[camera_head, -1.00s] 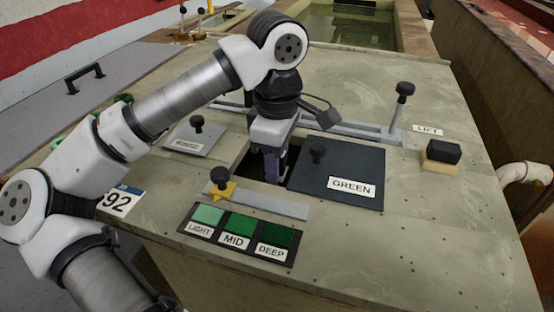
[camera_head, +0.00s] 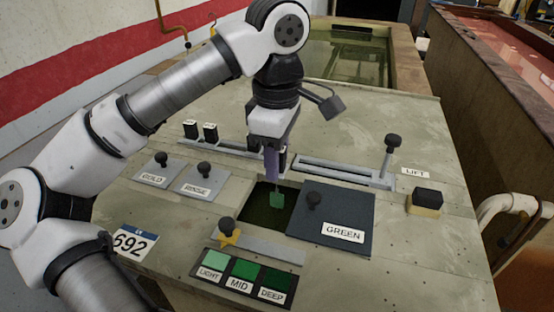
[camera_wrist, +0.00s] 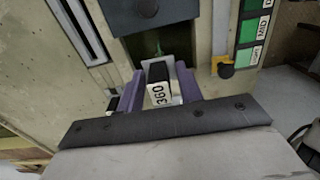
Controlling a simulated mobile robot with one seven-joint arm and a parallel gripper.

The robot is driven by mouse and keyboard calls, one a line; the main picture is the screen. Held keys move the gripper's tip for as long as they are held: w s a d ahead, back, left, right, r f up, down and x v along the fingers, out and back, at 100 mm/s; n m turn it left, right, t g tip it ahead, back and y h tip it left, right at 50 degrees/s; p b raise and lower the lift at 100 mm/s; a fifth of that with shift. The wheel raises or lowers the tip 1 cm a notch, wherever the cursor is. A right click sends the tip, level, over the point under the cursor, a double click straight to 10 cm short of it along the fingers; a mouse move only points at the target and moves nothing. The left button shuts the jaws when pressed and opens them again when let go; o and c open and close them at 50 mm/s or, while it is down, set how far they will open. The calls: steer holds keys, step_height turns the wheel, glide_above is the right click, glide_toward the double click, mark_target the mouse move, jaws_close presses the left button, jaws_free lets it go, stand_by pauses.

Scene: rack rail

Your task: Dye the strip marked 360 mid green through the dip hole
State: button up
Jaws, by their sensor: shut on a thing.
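My gripper (camera_head: 272,166) is shut on the strip marked 360 (camera_wrist: 159,95), whose tag sits between my purple fingers in the wrist view. In the head view the strip's lower end (camera_head: 277,200) is a mid-toned green and hangs over the dip hole (camera_head: 259,216). The hole is dark green inside; I cannot tell whether the strip's tip touches liquid. The lid marked GREEN (camera_head: 345,213) lies just right of the open hole. The shade card (camera_head: 243,271) shows LIGHT, MID and DEEP.
Lids marked RINSE (camera_head: 204,182) and GOLD (camera_head: 158,171) are closed at left. Two small dark-topped tags (camera_head: 200,131) stand in the rail behind. A LIFT lever (camera_head: 391,152) and a black block (camera_head: 426,199) stand at right.

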steer(key=shift+r+p, duration=1.5)
steer(key=shift+r, duration=1.1)
steer(key=shift+f, duration=0.1)
step_height(320, 180, down, 18)
steer(key=b, duration=1.4)
steer(key=shift+r, duration=0.2)
stand_by(2.4)
